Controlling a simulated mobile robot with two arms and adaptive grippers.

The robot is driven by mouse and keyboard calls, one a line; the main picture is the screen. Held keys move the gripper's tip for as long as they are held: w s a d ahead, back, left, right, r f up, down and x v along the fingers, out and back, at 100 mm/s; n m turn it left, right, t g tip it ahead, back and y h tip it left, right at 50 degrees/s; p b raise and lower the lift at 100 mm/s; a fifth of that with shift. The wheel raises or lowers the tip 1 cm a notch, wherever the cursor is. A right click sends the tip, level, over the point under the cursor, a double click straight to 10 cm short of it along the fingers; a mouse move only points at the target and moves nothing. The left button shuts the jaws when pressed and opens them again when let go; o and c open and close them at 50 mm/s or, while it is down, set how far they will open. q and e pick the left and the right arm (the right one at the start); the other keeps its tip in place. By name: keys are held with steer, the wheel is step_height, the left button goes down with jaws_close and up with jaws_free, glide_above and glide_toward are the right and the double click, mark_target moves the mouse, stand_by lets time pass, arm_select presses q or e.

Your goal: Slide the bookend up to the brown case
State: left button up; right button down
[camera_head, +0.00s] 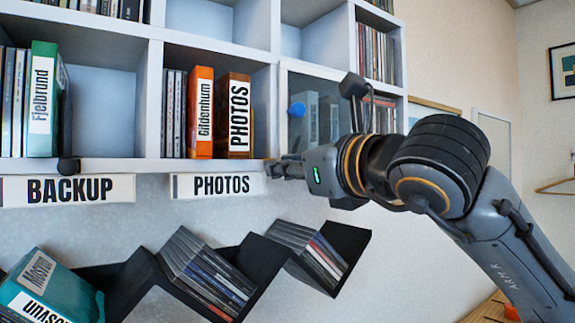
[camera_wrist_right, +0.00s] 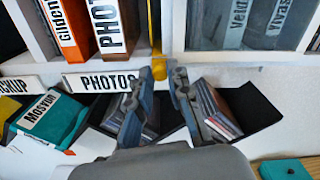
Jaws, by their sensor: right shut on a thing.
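The brown case (camera_head: 236,90), labelled PHOTOS, stands upright in the middle compartment, right of the orange case; it also shows in the right wrist view (camera_wrist_right: 128,22). A yellow bookend (camera_wrist_right: 154,22) stands just right of it, and only a thin strip (camera_head: 252,127) shows in the head view. I cannot tell whether the bookend touches the case. My right gripper (camera_head: 272,168) is at the shelf's front edge. In the wrist view its fingers (camera_wrist_right: 161,73) are shut on the bookend's yellow front end. My left gripper is not in view.
The orange case (camera_head: 200,110) and several thin cases stand left of the brown one. A closed glass door (camera_head: 300,120) with a blue knob (camera_head: 297,108) is right of the compartment. PHOTOS (camera_head: 215,185) and BACKUP (camera_head: 75,190) signs hang below. A black zigzag rack (camera_head: 262,262) holds discs underneath.

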steer(key=shift+s+a+f+b, duration=0.1)
steer(key=shift+s+a+b, duration=0.55)
steer(key=shift+a, duration=0.35)
steer(key=shift+s+a+b, duration=0.6)
steer(key=shift+a+b, duration=0.05)
steer(key=shift+a, duration=0.3)
steer(key=shift+d, duration=0.1)
steer(key=c, duration=1.3)
jaws_free()
steer(key=shift+o, duration=0.2)
steer(key=v, duration=1.2)
